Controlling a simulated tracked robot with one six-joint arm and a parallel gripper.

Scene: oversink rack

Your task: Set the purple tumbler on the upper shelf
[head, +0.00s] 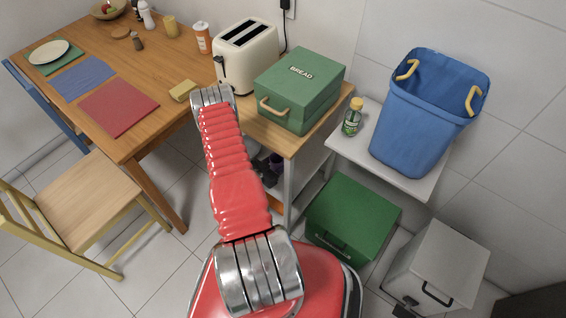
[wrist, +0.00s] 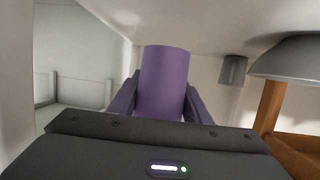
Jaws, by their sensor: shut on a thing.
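The purple tumbler (wrist: 165,80) stands out in the middle of the wrist view, between the two dark fingers of my gripper (wrist: 165,100). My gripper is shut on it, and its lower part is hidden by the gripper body. I cannot tell which surface is the upper shelf; a pale surface (wrist: 200,25) spans the top of the wrist view.
In the wrist view a grey cup-like thing (wrist: 233,70) and a grey rounded thing (wrist: 290,57) are at right, near a brown post (wrist: 270,105). In the head view a green bread box (head: 300,85) and toaster (head: 246,55) stand on the counter; a green bin (head: 352,213) is below.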

